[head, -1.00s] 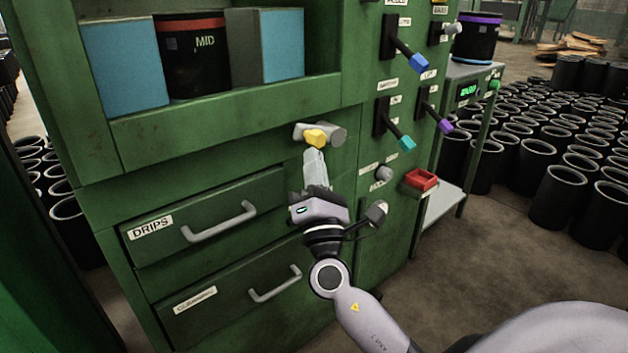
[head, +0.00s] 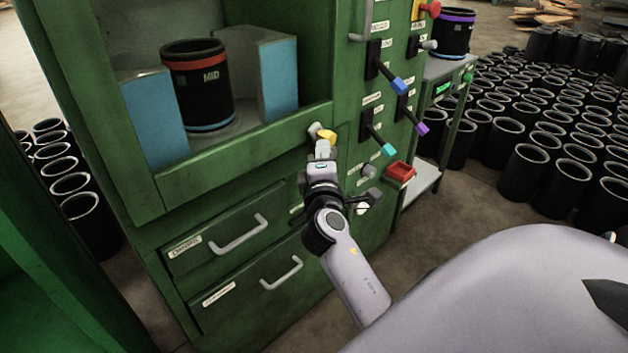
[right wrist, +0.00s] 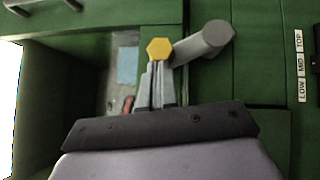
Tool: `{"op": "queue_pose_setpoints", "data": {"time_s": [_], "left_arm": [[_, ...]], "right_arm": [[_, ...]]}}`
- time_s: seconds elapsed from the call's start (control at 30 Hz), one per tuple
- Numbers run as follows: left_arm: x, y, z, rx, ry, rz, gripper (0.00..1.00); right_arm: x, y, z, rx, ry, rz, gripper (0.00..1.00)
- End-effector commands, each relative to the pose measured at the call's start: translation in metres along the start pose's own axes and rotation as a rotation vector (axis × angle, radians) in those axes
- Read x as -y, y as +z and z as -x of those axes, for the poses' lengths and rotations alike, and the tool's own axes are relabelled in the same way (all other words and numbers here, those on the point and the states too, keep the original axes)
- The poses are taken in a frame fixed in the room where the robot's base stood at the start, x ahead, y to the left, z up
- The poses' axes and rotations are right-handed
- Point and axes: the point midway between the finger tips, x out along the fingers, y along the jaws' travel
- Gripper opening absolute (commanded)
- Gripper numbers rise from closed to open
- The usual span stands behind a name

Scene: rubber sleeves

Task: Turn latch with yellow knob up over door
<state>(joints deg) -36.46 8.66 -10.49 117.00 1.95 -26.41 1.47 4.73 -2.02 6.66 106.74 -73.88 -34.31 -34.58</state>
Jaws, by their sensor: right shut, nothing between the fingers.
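The latch (head: 314,130) is a short grey piece with a yellow knob (head: 327,136), on the green cabinet front just below the right end of the open bay. In the right wrist view the yellow knob (right wrist: 159,50) sits beside the grey round end of the latch (right wrist: 208,40). My right gripper (head: 324,147) is shut and empty, with its fingertips right at the knob. In the right wrist view the fingertips (right wrist: 157,68) partly lie behind the knob; I cannot tell whether they touch it. I cannot make out the door clearly. My left gripper is out of view.
The bay holds a black MID canister (head: 197,85) between two blue-faced blocks. Two drawers with handles (head: 232,238) lie below. Coloured levers (head: 388,150) and a red tray (head: 400,172) are to the right. Black buckets (head: 530,165) crowd the floor.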

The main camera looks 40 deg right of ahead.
Motion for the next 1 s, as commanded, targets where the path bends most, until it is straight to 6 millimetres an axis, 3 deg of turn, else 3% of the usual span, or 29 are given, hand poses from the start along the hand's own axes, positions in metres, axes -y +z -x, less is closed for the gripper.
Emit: {"op": "queue_pose_setpoints", "data": {"time_s": [0.03, 0.23, 0.57, 1.0], "left_arm": [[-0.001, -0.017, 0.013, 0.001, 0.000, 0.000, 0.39], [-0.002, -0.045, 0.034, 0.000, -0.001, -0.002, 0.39], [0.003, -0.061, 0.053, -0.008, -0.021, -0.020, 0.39], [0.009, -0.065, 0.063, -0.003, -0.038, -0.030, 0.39]], "right_arm": [[-0.012, 0.004, -0.004, 0.001, -0.028, -0.024, 0.00], [-0.019, 0.013, -0.012, 0.001, -0.123, -0.121, 0.00], [-0.024, 0.026, -0.025, 0.002, -0.255, -0.253, 0.00], [-0.022, 0.034, -0.034, 0.001, -0.256, -0.255, 0.00]]}}
